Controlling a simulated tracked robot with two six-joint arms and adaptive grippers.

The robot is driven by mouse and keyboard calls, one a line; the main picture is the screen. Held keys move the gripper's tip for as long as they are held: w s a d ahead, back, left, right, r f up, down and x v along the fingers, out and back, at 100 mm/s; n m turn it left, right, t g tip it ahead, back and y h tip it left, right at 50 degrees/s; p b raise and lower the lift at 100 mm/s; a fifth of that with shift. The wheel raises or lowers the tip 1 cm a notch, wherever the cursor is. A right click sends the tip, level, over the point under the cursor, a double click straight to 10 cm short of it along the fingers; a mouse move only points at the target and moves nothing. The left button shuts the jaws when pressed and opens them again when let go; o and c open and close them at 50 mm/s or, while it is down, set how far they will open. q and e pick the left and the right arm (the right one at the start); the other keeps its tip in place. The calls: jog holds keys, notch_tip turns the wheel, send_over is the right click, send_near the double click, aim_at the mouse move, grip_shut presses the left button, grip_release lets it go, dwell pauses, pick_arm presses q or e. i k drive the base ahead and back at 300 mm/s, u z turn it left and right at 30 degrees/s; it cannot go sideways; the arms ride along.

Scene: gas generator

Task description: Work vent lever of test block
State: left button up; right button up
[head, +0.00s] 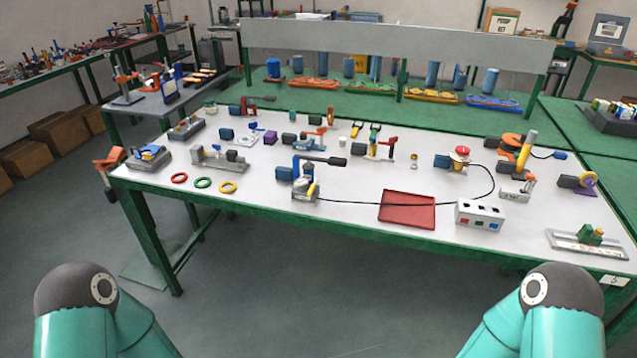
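A small grey block (302,187) stands near the front middle of the white-topped workbench. It has a blue upright, a short yellow lever (312,190), and a dark bar with a black grip (336,161) reaching right from its top. It may be the test block, but no readable label confirms this, and I cannot tell which part is the vent lever. Only rounded teal and dark segments of my two arms show at the lower left and lower right. Both my grippers are out of view, and nothing of mine touches the block.
Red, green and yellow rings (203,183) lie left of the block. A red tray (407,207) and a white switch box (480,214) lie to its right. A black cable (372,203) crosses the bench. Several fixtures stand behind. The floor in front is clear.

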aim_at(313, 188)
jog(key=i, duration=0.9)
jog(key=u, duration=0.05)
